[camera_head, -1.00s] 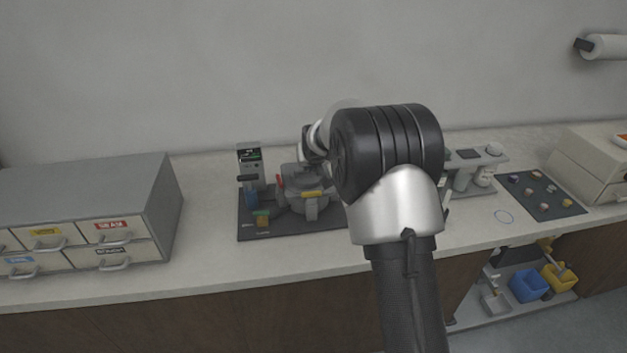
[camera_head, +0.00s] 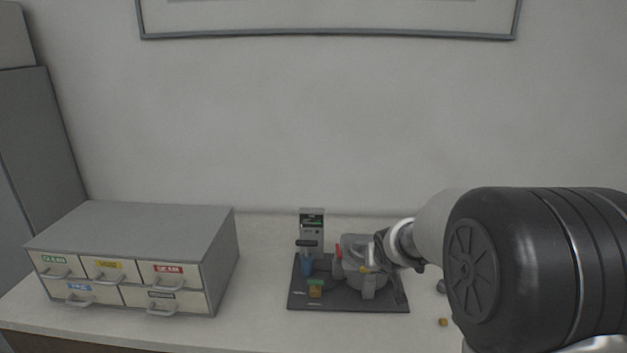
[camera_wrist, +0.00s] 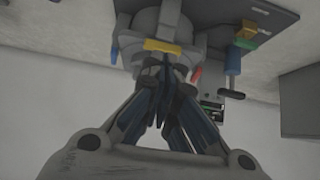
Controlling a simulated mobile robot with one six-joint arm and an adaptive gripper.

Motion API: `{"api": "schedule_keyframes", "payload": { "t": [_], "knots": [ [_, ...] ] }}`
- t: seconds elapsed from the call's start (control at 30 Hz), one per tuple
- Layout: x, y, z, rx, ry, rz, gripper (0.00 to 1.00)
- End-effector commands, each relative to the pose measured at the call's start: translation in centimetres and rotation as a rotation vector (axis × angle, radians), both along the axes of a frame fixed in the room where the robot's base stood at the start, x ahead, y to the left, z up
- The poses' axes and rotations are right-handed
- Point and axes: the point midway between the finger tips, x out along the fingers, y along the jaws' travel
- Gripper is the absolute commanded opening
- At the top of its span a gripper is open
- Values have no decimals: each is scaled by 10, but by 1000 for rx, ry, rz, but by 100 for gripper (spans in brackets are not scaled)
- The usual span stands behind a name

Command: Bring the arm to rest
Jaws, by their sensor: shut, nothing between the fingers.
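My gripper (camera_head: 380,254) is at the right side of the grey mounting press (camera_head: 352,266), partly hidden by my own wrist in the head view. In the wrist view my gripper (camera_wrist: 164,66) has its dark fingers drawn together with nothing between them. The fingertips appear close to the yellow part (camera_wrist: 162,46) on the front of the press (camera_wrist: 160,22). I cannot tell whether they touch it. My arm reaches in from the lower right of the head view.
The press stands on a dark base plate (camera_head: 345,304) with a control unit (camera_head: 312,232), a blue cylinder (camera_head: 307,266) and a green-topped block (camera_head: 315,289). A labelled drawer cabinet (camera_head: 150,225) stands left. A small yellow piece (camera_head: 443,322) lies right. Counter between cabinet and plate is clear.

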Motion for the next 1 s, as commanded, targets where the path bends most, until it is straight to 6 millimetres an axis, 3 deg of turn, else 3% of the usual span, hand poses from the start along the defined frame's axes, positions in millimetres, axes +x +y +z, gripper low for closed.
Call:
{"api": "schedule_keyframes", "payload": {
  "t": [0.03,0.1,0.3,0.43,0.6,0.7,0.8,1.0],
  "knots": [
    [-18,2,20,-7,6,-3,0],
    [-49,6,42,-14,31,-6,0],
    [-156,20,84,-20,126,1,0],
    [-229,31,95,-9,186,21,0],
    [-316,47,92,11,260,65,0],
    [-352,54,85,23,293,90,0],
    [-375,59,80,32,313,109,0],
    [-386,61,76,35,327,120,0]
  ]
}}
